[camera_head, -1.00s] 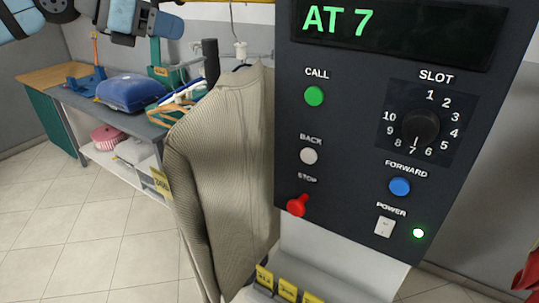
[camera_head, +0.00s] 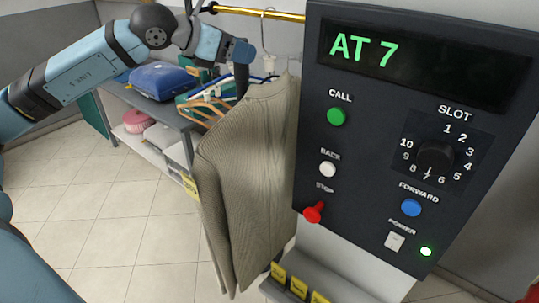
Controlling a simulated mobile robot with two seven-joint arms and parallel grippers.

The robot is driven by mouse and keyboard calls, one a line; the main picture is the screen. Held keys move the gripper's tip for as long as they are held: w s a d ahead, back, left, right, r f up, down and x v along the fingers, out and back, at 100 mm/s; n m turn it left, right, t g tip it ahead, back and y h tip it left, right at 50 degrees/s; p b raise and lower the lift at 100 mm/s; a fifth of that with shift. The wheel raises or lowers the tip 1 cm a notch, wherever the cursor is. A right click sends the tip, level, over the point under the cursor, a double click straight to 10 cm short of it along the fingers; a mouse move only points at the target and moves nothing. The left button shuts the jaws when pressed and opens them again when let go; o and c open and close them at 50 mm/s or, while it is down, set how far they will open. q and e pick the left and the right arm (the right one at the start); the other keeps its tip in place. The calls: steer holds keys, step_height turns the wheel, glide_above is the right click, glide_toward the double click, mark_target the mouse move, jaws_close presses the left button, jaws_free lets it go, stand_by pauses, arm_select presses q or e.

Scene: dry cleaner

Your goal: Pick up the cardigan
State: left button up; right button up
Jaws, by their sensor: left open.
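The beige ribbed cardigan (camera_head: 245,165) hangs from a hanger in the middle of the view, left of the control panel. The hanger's thin hook (camera_head: 263,33) and white neck piece rise above the collar towards the gold rail. My left arm reaches in from the upper left. Its gripper (camera_head: 241,52) is open, above and left of the cardigan's collar, and appears apart from the hook. Its fingers are small and partly hard to make out against a dark upright behind. My right gripper is out of view.
The dark control panel (camera_head: 400,130) reads "AT 7" and stands close to the cardigan's right side. The gold rail (camera_head: 260,13) runs above. Behind, a table (camera_head: 150,105) holds a folded blue item (camera_head: 160,82) and several hangers (camera_head: 205,108). Yellow number tags (camera_head: 298,287) line the lower ledge.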

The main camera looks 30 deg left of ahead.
mark_target(266, 57)
arm_select(q)
steer(key=shift+w+d+f, duration=0.2)
steer(key=shift+w+d, duration=0.15)
steer(key=shift+w, duration=0.25)
steer(key=shift+w+d+f+p, duration=0.1)
steer(key=shift+w+d+p, duration=0.2)
steer(key=shift+p, duration=0.2)
steer(key=p+x, duration=0.1)
steer(key=x, duration=0.2)
steer(key=shift+w+d+f+p, duration=0.15)
steer(key=shift+w+f+p, duration=0.1)
steer(key=shift+p, duration=0.05)
steer(key=shift+w+d+f, duration=0.15)
steer(key=shift+w+f, duration=0.1)
steer(key=shift+w, duration=0.05)
steer(key=shift+s, duration=0.15)
steer(key=shift+c, duration=0.2)
jaws_close()
